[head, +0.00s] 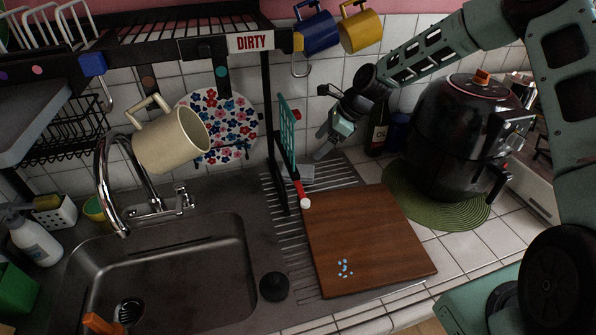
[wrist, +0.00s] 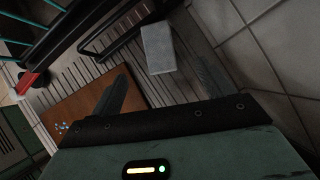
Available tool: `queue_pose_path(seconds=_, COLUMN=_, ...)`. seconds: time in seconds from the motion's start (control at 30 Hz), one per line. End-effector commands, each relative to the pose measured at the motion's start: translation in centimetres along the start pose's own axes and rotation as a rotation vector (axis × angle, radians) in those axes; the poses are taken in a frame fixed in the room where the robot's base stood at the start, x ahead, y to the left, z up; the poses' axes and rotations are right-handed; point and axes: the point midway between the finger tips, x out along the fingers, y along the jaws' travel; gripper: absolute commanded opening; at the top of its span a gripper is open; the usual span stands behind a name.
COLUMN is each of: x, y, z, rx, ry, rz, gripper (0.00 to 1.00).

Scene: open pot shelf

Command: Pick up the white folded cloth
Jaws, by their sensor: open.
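The white folded cloth (wrist: 158,47) shows in the wrist view as a pale grey-white rectangle on the ribbed metal drainboard. In the head view, a small pale part of it (head: 305,172) shows behind the rack post and the hanging teal spatula, partly hidden. My gripper (head: 323,148) is above the back of the drainboard, pointing down near the cloth. In the wrist view, my gripper (wrist: 165,82) has its two fingers apart with nothing between them, and the cloth lies ahead of the fingertips. I cannot tell the exact height of the gap.
A teal spatula (head: 287,135) with a red handle hangs left of my gripper beside the black rack post (head: 267,110). A brown cutting board (head: 365,240) lies in front. A dark bottle (head: 378,138) and black air fryer (head: 455,135) stand to the right. The sink (head: 165,265) is left.

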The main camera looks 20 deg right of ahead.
Motion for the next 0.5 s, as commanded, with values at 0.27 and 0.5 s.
queue_pose_path(seconds=0.27, x=5.2, y=0.2, z=0.2, rx=-0.001, ry=0.000, rz=0.004, gripper=0.80)
queue_pose_path(seconds=0.5, x=7.5, y=0.1, z=0.0, rx=-0.002, ry=0.001, rz=0.001, gripper=0.80)
